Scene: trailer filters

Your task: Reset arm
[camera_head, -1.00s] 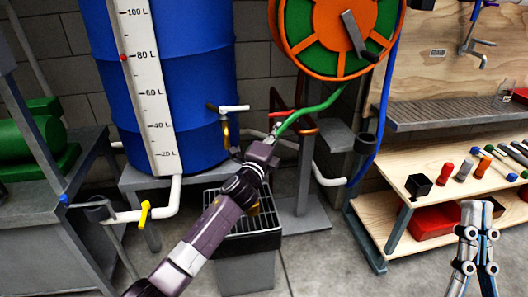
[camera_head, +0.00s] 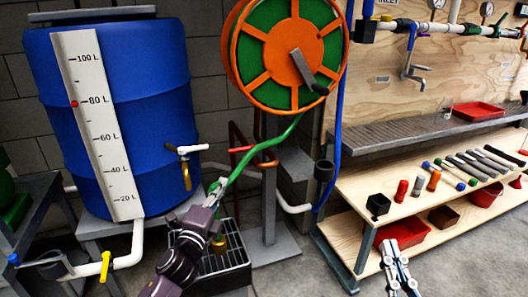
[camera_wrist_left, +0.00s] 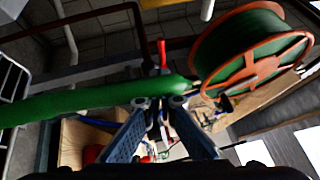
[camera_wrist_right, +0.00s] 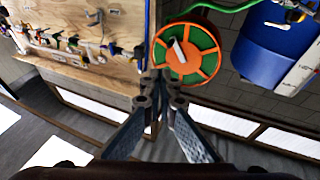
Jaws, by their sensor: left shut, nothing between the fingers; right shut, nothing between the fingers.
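My right gripper (camera_head: 390,246) is at the bottom right of the head view, in front of the bench's lower shelf, shut and empty. In the right wrist view its fingertips (camera_wrist_right: 160,103) have nothing between them.
A blue drum (camera_head: 150,90) with a litre scale stands at left, with a valve (camera_head: 185,172). The wooden bench (camera_head: 350,205) at right carries tools, and a red bin (camera_head: 385,240). Bare floor lies at the lower right.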

